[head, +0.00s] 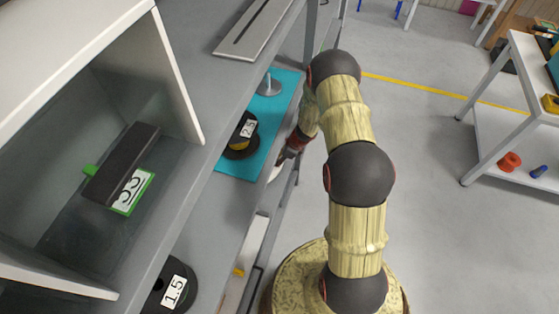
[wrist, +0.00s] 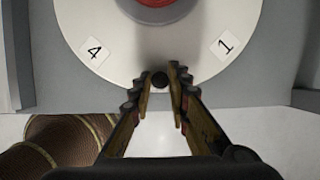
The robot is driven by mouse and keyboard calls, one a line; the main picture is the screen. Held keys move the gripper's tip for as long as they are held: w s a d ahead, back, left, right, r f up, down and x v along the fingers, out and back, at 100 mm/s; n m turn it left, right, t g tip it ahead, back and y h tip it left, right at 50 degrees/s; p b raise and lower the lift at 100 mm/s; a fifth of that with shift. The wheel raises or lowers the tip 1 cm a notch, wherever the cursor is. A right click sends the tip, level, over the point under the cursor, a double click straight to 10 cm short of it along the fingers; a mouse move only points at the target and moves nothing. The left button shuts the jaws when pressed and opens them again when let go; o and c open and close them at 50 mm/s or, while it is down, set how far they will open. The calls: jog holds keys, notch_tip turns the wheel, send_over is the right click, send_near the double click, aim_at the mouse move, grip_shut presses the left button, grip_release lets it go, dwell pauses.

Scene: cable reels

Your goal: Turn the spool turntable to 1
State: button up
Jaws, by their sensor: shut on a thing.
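The spool turntable (wrist: 130,55) is a pale round disc in the wrist view, with a label 4 (wrist: 94,49) on its left and a label 1 (wrist: 225,45) on its right. A red and dark piece (wrist: 158,8) sits at its middle, cut off by the top edge. A dark round peg (wrist: 160,79) stands at the disc's near rim, between the two labels. My gripper (wrist: 161,76) is shut on this peg, one finger on each side. In the head view my gripper (head: 285,155) is at the shelf edge, and the turntable is mostly hidden.
A white table (head: 530,70) stands right. Open floor lies between.

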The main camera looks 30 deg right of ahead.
aim_at(276, 172)
grip_shut()
jog(key=a+m+b, duration=0.1)
jog(key=s+b, duration=0.1)
jog(key=b, duration=0.1)
jog(key=shift+s+a+f+m+t+h, duration=0.1)
jog(key=shift+s+a+m+t+h, duration=0.1)
jog(key=shift+a+m+t+h, duration=0.15)
jog(key=shift+s+a+m+b, duration=0.45)
jog(key=shift+a+m+b, duration=0.2)
jog(key=shift+b, duration=0.3)
jog(key=o, duration=0.8)
grip_release()
jog(key=shift+o, duration=0.5)
jog(key=v, duration=0.7)
jog(key=shift+r, duration=0.35)
jog(key=shift+s, duration=0.1)
